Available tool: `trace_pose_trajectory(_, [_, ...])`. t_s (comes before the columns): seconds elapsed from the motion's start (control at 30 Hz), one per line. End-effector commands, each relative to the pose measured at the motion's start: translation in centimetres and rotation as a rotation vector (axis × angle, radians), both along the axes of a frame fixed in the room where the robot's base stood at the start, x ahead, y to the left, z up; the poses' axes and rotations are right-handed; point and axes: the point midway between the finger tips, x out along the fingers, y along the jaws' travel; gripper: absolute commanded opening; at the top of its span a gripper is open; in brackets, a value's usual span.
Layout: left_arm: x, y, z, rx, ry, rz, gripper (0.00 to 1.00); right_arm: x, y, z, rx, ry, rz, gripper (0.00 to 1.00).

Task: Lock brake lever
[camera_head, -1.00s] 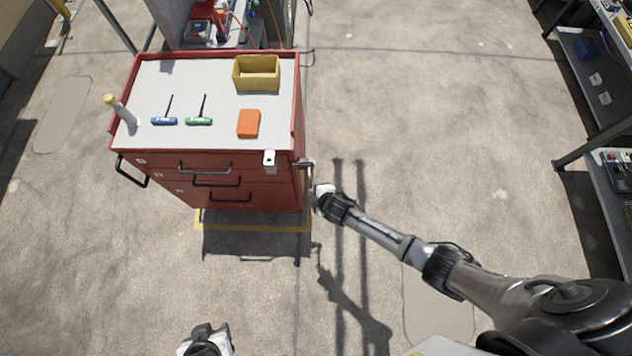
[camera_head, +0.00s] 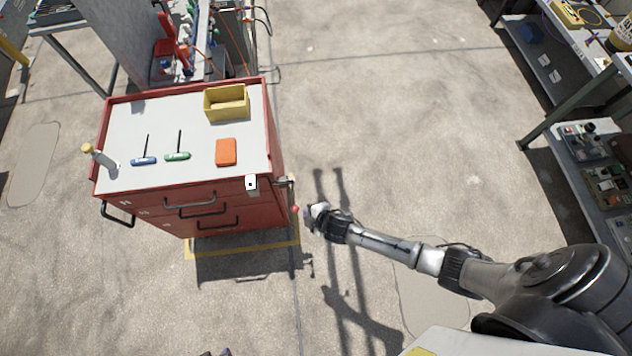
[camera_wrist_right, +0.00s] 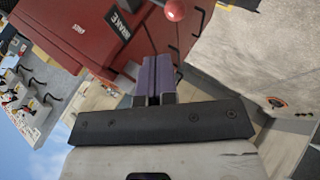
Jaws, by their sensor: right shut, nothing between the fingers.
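The red tool cart (camera_head: 240,217) stands left of centre in the head view. The brake lever's red ball knob (camera_head: 295,208) shows beside its right side, and at the top edge of the right wrist view (camera_wrist_right: 175,10). A dark BRAKE label (camera_wrist_right: 122,22) is on the red panel near it. My right gripper (camera_head: 308,211) is just right of the knob. In the wrist view its purple fingers (camera_wrist_right: 158,76) are shut and empty, pointing towards the cart, apart from the knob in the picture. Only a sliver of my left gripper (camera_head: 217,353) shows at the bottom edge.
A shelf bench (camera_head: 570,95) stands at right. The floor between is clear.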

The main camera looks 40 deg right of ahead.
Motion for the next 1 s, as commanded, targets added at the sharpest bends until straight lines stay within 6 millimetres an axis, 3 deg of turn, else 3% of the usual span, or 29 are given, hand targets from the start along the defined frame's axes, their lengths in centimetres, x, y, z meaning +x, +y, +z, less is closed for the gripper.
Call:
trace_pose_trajectory(0.3, [-0.1, 0.2, 0.5, 0.008, 0.002, -0.005, 0.43, -2.9, -0.2, 2.1, 0.0, -0.002, 0.001, 0.0])
trace_pose_trajectory(1.0, [0.0, 0.2, 0.5, 0.005, 0.001, -0.003, 0.43, -3.3, -0.2, 2.4, 0.001, -0.003, 0.0, 0.0])
